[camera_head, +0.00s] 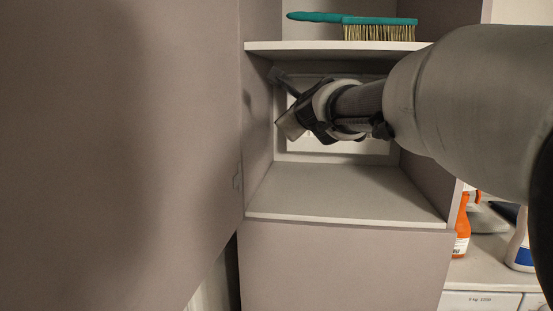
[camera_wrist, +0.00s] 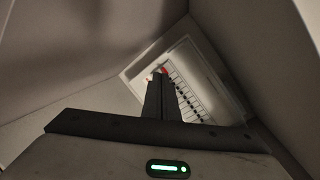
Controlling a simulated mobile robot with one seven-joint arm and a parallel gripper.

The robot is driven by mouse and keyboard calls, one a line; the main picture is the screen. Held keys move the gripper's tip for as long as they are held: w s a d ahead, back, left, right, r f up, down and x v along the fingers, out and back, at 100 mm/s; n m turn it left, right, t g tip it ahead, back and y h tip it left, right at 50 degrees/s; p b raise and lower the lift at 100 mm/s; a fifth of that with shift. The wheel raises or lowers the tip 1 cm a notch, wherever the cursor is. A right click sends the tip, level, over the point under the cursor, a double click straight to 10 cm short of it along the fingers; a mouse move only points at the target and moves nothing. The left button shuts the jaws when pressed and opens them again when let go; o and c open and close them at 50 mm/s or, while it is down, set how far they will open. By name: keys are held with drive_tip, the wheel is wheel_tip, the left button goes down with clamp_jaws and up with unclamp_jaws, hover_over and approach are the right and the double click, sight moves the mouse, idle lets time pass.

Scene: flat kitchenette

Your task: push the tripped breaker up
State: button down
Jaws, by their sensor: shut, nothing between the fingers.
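The white breaker panel (camera_wrist: 221,97) is set in the back wall of the cabinet and looks tilted in the wrist view. It shows a row of dark breaker switches (camera_wrist: 190,98), with a small red mark (camera_wrist: 164,70) at the row's upper left end. My gripper (camera_wrist: 160,76) is shut and empty, its fingertips overlapping that end of the row; I cannot tell whether they touch a switch. In the head view my gripper (camera_head: 283,127) reaches into the compartment and covers much of the panel (camera_head: 340,146). The tripped breaker cannot be told apart.
The panel is in a cabinet compartment with a bare lower shelf (camera_head: 345,193). An upper shelf (camera_head: 330,47) holds a teal brush (camera_head: 380,22). A large open door (camera_head: 120,150) stands at left. An orange bottle (camera_head: 462,228) and a white bottle (camera_head: 521,245) are at lower right.

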drive_tip(key=s+d+f+n+g, duration=0.3)
drive_tip(key=s+f+n+g, duration=0.2)
drive_tip(key=s+f+n, duration=0.8)
drive_tip(key=s+d+f+n+g, duration=0.3)
drive_tip(key=s+f+n+g, duration=0.3)
drive_tip(key=s+f+n, duration=0.8)
drive_tip(key=s+f, duration=0.1)
drive_tip(key=s, duration=0.8)
drive_tip(key=shift+f+h, duration=0.2)
drive_tip(key=shift+h, duration=0.2)
drive_tip(key=shift+d, duration=0.1)
